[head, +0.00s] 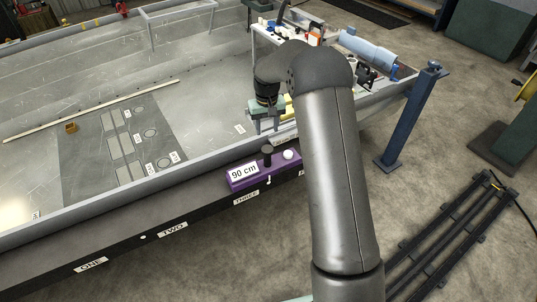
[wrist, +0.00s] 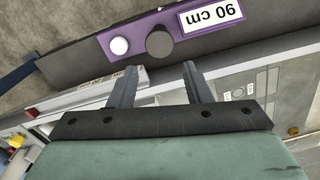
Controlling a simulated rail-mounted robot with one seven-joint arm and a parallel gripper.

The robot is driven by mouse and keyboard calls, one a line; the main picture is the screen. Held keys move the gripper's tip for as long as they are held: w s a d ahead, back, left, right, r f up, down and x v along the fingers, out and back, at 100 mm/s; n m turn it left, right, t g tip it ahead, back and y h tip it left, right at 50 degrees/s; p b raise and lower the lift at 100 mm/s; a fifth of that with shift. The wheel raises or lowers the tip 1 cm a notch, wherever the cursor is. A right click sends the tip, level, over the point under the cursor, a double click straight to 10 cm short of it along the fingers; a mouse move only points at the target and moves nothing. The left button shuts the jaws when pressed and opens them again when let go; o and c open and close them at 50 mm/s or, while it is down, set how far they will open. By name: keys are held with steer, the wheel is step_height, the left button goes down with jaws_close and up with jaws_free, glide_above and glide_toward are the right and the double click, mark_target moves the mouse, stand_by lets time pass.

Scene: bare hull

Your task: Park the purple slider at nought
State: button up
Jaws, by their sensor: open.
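The purple slider (head: 277,171) sits on the dark rail (head: 195,211) along the hull's near edge, close to the label THREE. It carries a "90 cm" label, an upright black knob (head: 267,155) and a white round button (head: 288,154). My gripper (head: 267,128) is above and behind the slider in the head view, partly hidden by its own wrist. In the wrist view my gripper (wrist: 158,70) is open and empty. The black knob (wrist: 160,45) lies beyond the fingertips, with the slider's purple face (wrist: 139,40) around it. No nought mark is visible; my arm hides the rail's right part.
The rail shows labels ONE (head: 91,264), TWO (head: 172,229) and THREE (head: 246,198). The rail left of the slider looks clear. A blue post (head: 408,120) stands right of my arm. A cluttered shelf (head: 300,33) is behind the gripper.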

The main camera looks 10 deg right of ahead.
mark_target(267, 154)
step_height(267, 154, down, 14)
steer(key=shift+f, duration=0.1)
stand_by(0.4)
jaws_close()
